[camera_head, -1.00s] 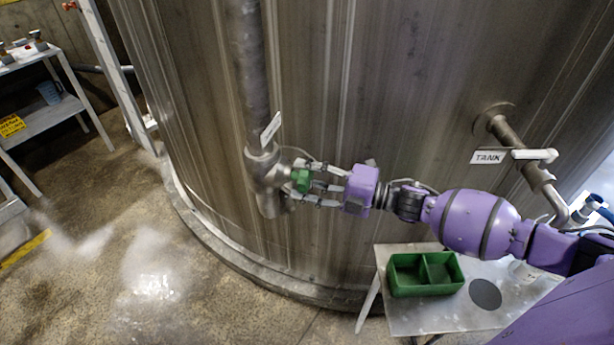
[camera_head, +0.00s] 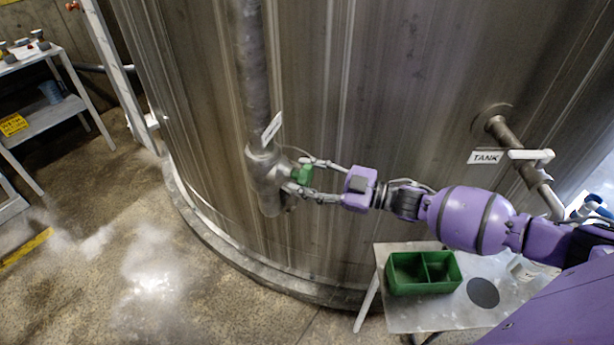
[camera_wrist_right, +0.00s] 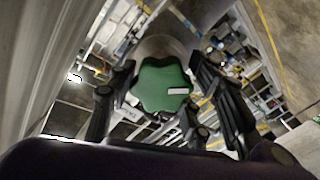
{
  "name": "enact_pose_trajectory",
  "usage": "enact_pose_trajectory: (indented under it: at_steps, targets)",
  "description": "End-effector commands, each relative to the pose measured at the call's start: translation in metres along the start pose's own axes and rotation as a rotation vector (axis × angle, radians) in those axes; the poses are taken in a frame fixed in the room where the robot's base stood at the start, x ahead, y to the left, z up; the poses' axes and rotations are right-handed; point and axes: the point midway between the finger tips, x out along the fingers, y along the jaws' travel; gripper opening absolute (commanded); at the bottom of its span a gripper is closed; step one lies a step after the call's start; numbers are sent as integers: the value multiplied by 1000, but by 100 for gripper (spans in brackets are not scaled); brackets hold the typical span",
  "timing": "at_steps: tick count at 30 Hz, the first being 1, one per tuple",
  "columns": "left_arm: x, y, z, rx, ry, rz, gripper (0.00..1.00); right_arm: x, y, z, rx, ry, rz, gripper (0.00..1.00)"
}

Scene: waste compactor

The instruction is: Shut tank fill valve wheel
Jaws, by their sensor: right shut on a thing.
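The green valve wheel (camera_head: 301,173) sits on the side of a metal valve body (camera_head: 268,168) on the vertical pipe in front of the large tank. My right gripper (camera_head: 299,176) reaches it from the right, with its fingers around the wheel's rim. In the right wrist view the lobed green wheel (camera_wrist_right: 160,84) lies between my dark fingers, with a small white mark on its face. The right gripper is shut on the wheel. My left gripper is in neither view.
A white tag (camera_head: 271,128) hangs by the pipe above the valve. A small table (camera_head: 440,316) with a green divided bin (camera_head: 424,288) stands below my right arm. A pipe with a TANK sign (camera_head: 486,157) sticks out at right. A shelf (camera_head: 45,118) stands at far left.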

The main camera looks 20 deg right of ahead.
Motion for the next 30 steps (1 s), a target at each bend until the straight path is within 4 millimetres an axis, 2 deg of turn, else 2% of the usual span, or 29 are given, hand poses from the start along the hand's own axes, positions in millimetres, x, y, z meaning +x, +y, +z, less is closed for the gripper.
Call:
enact_pose_trajectory:
  at_steps: [1,30]
  targets:
    - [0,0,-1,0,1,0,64,1,5,-2,40,3,6,20]
    - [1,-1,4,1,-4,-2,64,0,1,1,962,2,4,20]
